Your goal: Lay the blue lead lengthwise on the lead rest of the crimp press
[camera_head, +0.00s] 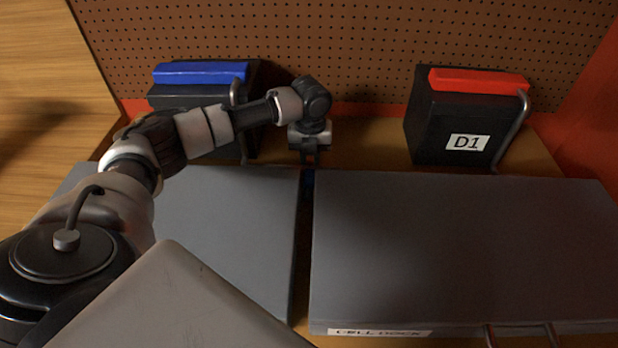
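My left gripper (310,158) points down at the back end of the narrow gap between two grey boxes. Its fingers are small and dark, and I cannot tell whether they are open or shut. A small dark blue piece (308,180) shows just below the fingertips in the gap. It may be part of the blue lead, but most of it is hidden and I cannot tell whether the fingers touch it. I cannot make out a crimp press or its lead rest. My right gripper is not in view.
A large grey box (460,250) labelled "CELL DOCK" fills the right; another grey box (240,220) lies left. Behind stand a black box with a blue bar (200,73) and a black box marked D1 with a red bar (478,80). A brown pegboard (350,45) closes the back.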

